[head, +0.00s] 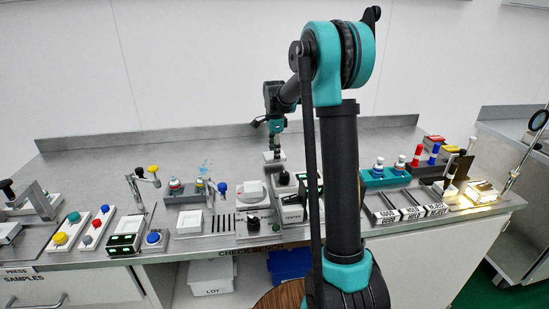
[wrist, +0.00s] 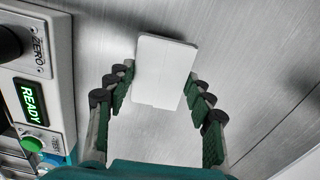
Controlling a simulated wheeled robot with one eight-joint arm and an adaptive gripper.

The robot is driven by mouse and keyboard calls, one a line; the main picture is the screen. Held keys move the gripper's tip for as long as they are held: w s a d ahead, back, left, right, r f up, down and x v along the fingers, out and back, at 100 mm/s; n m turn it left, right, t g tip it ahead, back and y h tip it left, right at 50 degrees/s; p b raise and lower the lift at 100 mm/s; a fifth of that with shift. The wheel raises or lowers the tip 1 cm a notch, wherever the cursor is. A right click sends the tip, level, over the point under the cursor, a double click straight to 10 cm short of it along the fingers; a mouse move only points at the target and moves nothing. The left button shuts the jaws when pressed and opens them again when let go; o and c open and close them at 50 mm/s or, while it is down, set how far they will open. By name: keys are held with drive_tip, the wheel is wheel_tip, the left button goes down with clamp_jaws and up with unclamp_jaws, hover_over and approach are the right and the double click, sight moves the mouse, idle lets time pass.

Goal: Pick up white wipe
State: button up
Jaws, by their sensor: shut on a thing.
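The white wipe (wrist: 165,72) is a flat white rectangular piece between my gripper's fingers in the wrist view. My gripper (wrist: 157,92) is shut on it, with the dark green finger pads at its left and right edges. In the head view, my gripper (head: 274,150) is at the back middle of the bench, with the white wipe (head: 274,156) at its tip. I cannot tell whether the wipe touches the bench top or is just above it.
A device with a green READY display (wrist: 31,100) stands close on the left in the wrist view. The grey bench (head: 110,165) has free room at the back. Labelled bins (head: 410,212) and coloured bottles stand at the right; buttons and fixtures line the front.

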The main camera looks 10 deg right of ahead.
wheel_tip(320, 180, up, 18)
drive_tip(key=shift+f, duration=0.15)
idle(0.3)
drive_tip(key=o, duration=0.3)
drive_tip(key=c, duration=0.5)
